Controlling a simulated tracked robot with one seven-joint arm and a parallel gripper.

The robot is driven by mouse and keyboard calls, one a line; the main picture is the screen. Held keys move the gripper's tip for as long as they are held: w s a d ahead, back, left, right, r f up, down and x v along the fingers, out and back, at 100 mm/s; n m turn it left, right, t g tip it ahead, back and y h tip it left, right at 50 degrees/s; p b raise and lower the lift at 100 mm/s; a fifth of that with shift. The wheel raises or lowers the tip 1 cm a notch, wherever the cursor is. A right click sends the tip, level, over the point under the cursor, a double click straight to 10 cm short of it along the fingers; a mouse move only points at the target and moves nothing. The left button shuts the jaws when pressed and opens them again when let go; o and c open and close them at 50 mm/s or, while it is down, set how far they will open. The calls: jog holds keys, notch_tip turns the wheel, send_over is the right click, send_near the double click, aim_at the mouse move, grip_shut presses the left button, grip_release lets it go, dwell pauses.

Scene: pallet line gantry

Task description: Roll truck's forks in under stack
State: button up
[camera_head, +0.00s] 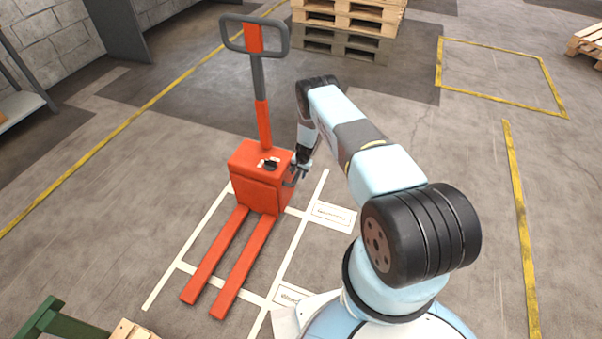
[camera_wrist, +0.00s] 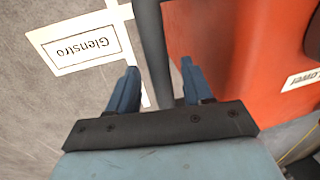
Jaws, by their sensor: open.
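The red pallet truck (camera_head: 262,180) stands on the floor at centre left, its grey-and-red handle upright. Its two forks (camera_head: 232,262) lie low and point toward the bottom of the head view, with nothing seen on them. My gripper (camera_head: 297,174) is at the right side of the truck's body. In the wrist view my gripper (camera_wrist: 158,82) is open, and a dark bar (camera_wrist: 154,45) beside the red body (camera_wrist: 225,45) runs between its fingers. I cannot tell whether they touch it. A stack of wooden pallets (camera_head: 345,20) stands behind the truck.
White floor lines (camera_head: 192,248) frame the truck, with label plates (camera_head: 331,215) on the right. A green frame (camera_head: 60,325) and a wooden piece (camera_head: 133,330) are cut off at lower left. A shelf (camera_head: 20,105) stands at far left. The floor at right is mostly clear.

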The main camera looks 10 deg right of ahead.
grip_shut()
dwell(0.3)
jog(key=shift+d, duration=0.1)
